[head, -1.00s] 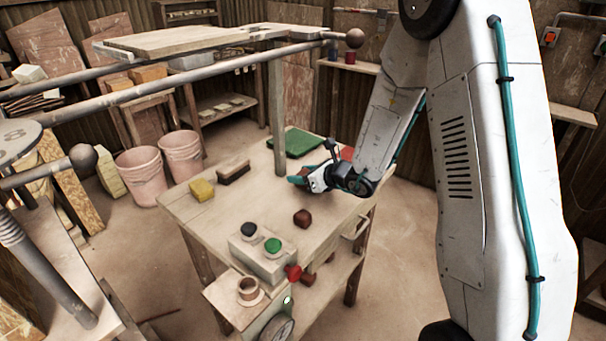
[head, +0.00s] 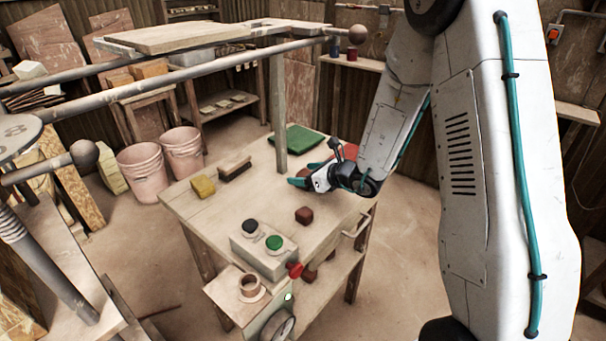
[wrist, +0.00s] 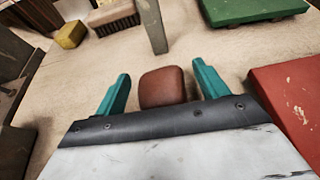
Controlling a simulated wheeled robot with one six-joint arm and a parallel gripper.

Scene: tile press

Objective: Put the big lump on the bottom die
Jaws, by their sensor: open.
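A reddish-brown lump (wrist: 162,87) sits on the table between the two teal fingers of my gripper (wrist: 163,90) in the wrist view. The fingers are open, with a gap on each side of it. In the head view my gripper (head: 308,176) is low over the far right part of the table, and the lump mostly hides behind it. A second brown lump (head: 304,215) lies nearer, apart from the gripper. I cannot clearly make out the bottom die.
A red slab (wrist: 290,100) lies right of the gripper. A metal post (wrist: 152,25) stands just beyond it.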

